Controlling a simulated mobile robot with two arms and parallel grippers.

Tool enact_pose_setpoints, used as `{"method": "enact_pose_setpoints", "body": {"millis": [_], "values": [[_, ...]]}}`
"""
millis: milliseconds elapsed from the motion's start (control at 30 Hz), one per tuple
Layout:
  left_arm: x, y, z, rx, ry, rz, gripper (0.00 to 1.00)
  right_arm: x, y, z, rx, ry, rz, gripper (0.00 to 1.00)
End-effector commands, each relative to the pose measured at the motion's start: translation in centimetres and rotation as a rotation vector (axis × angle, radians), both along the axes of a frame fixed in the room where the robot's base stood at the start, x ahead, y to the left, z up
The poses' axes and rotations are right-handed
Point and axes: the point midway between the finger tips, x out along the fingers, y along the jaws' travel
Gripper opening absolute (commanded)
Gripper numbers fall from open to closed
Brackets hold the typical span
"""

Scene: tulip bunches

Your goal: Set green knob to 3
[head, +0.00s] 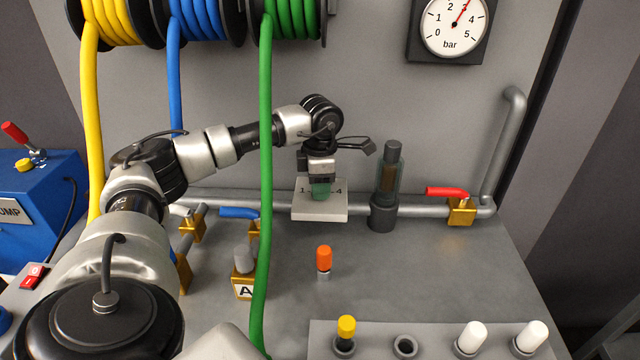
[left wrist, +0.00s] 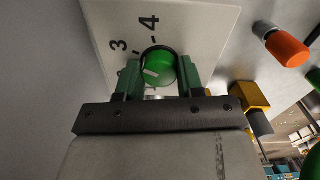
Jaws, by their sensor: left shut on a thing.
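The green knob (left wrist: 158,62) sits on a white plate (left wrist: 195,20) with the numbers 3 and 4 in sight in the left wrist view. Its white pointer line is turned to the left and slightly down, below the 3 tick. My left gripper (left wrist: 158,72) is shut on the knob, one green finger on each side. The left finger hides part of the dial. In the head view my left gripper (head: 320,188) reaches down to the white knob block (head: 320,214), covering the middle numbers. My right gripper is not in view.
A pressure gauge (head: 454,25) reads about 3 bar. A grey pipe (head: 415,211) runs behind the block, with a red-handled valve (head: 462,210) to the right. A dark-capped sight glass (head: 388,190) stands close right of the gripper. A green hose (head: 265,190) hangs at left.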

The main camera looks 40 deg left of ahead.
Motion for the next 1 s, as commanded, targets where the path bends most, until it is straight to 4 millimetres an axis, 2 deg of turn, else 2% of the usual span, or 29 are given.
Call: {"method": "enact_pose_setpoints", "body": {"millis": [300, 333, 500, 800, 867, 1000], "values": [[0.2, 0.1, 0.3, 0.0, -0.009, 0.001, 0.14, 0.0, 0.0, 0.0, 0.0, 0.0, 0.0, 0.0], [0.2, 0.1, 0.3, 0.0, -0.009, 0.002, 0.39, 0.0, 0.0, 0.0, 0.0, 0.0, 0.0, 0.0], [0.1, 0.1, 0.2, 0.0, -0.006, 0.001, 0.63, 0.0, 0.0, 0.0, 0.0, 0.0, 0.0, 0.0], [0.1, 0.0, 0.3, 0.0, -0.004, 0.0, 0.63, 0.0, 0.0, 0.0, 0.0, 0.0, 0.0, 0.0], [0.1, 0.0, 0.8, -0.001, -0.004, 0.0, 0.63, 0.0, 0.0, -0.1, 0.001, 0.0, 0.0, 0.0], [0.1, 0.0, 2.9, -0.002, -0.008, 0.001, 0.63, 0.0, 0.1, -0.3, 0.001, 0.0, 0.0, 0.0]]}}
